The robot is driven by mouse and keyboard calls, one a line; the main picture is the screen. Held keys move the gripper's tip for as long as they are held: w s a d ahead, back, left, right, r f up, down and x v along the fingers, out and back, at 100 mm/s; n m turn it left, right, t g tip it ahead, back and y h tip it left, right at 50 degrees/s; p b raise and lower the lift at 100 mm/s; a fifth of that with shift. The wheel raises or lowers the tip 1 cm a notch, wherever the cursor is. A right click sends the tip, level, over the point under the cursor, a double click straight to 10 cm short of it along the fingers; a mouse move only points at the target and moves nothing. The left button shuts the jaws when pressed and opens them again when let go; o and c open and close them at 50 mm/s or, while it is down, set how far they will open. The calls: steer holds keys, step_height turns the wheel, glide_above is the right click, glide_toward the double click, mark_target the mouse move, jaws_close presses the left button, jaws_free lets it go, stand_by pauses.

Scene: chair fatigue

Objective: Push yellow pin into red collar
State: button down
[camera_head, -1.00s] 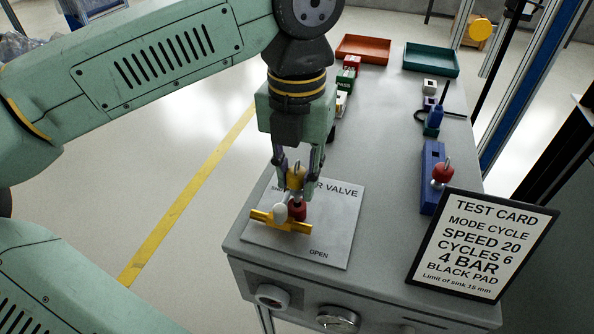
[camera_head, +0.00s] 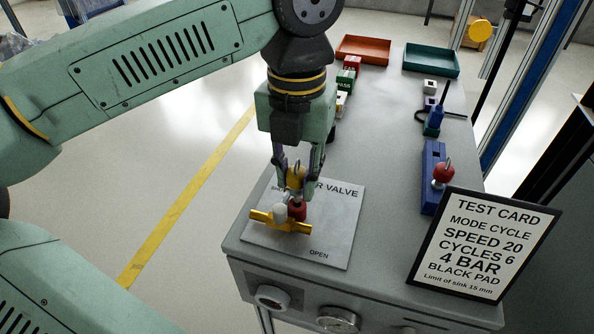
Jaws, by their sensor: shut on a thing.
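The yellow pin (camera_head: 296,176) is upright between the fingers of my gripper (camera_head: 297,180), which is shut on it. The red collar (camera_head: 298,210) stands directly below, on the valve plate beside the yellow valve handle (camera_head: 268,219). The pin's lower end is close to the top of the collar. I cannot tell from this view whether it is inside or just above it. My fingers partly cover the pin.
A blue block (camera_head: 431,178) with a red knob (camera_head: 443,173) and a framed test card (camera_head: 482,245) stand to the right. The bench middle is clear.

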mark_target(298, 170)
steer(key=shift+f+b, duration=0.9)
steer(key=shift+f, duration=0.1)
steer(key=c, duration=1.2)
jaws_free()
steer(key=shift+c, duration=0.2)
step_height(298, 170, up, 12)
steer(key=shift+r, duration=0.1)
